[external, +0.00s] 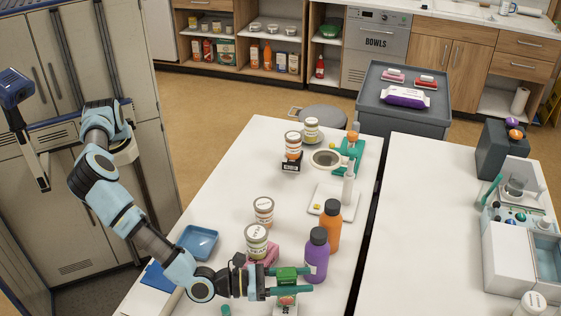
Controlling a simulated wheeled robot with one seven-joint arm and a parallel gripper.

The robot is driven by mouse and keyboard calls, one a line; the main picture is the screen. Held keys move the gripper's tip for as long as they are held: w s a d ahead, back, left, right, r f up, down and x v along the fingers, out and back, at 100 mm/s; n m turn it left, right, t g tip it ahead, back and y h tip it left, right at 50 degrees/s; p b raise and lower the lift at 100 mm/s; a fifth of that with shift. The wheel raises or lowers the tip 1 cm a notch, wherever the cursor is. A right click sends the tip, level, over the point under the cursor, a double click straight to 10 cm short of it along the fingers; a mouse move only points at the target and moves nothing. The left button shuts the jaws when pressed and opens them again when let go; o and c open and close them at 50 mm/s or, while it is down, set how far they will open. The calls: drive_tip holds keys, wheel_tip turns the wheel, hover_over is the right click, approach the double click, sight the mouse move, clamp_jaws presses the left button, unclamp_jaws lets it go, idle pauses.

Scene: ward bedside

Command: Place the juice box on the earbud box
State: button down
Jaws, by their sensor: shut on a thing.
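My gripper (301,280) is at the bottom centre of the external view, with its green fingers pointing right. A small black and white box, perhaps the earbud box (291,167), sits farther back on the table. A lidded jar (293,146) stands on or right behind it; I cannot tell which.
A purple bottle (316,256) stands just right of my gripper, with an orange bottle (330,226) behind it. Jars (256,242) (263,212) stand behind my gripper, near a blue tray (198,242). A white board (333,202) lies farther back.

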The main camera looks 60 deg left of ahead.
drive_tip(key=shift+f, duration=0.65)
drive_tip(key=shift+f, duration=0.15)
drive_tip(key=shift+c, duration=1.8)
unclamp_jaws()
drive_tip(key=b+v, duration=0.3)
drive_tip(key=v, duration=0.9)
